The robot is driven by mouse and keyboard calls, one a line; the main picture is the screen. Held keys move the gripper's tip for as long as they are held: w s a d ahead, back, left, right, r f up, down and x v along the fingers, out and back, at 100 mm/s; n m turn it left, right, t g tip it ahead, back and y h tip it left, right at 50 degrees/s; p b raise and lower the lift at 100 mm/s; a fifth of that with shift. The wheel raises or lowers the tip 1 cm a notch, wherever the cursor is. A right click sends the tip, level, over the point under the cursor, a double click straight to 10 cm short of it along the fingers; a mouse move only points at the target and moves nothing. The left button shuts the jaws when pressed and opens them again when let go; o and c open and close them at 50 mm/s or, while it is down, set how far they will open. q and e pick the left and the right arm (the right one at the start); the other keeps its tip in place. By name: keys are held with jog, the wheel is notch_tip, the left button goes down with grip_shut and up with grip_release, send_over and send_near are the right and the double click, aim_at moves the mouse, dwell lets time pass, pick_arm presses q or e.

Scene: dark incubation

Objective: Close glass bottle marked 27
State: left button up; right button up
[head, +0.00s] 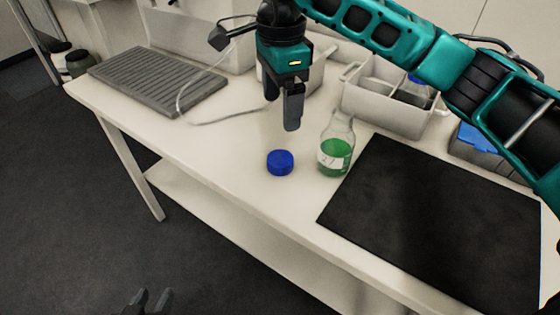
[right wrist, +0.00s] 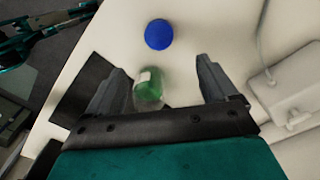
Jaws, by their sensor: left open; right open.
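The glass bottle marked 27 (head: 336,150) stands upright and uncapped on the white table, with green liquid and a white label. It also shows in the right wrist view (right wrist: 150,88), between the fingers in the picture. A blue cap (head: 280,162) lies on the table just left of the bottle; in the right wrist view the cap (right wrist: 158,34) is beyond the fingertips. My right gripper (head: 282,111) is open and empty, above the table behind the cap and left of the bottle. My left gripper (head: 150,301) is open and empty, low at the bottom edge, away from the table.
A black mat (head: 440,225) lies right of the bottle. A white divided bin (head: 385,112) stands behind the bottle. A grey ribbed tray (head: 157,78) lies at the back left, with a thin pale cable (head: 215,122) beside it. The table's front edge is clear near the cap.

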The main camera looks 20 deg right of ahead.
send_over(282, 158)
notch_tip(282, 158, down, 8)
jog(key=shift+w+a+r, duration=0.1)
dwell(0.6)
notch_tip(282, 158, down, 5)
jog(key=shift+f+b, duration=0.15)
jog(key=shift+b, duration=0.2)
jog(key=shift+c, duration=0.4)
jog(key=c, duration=1)
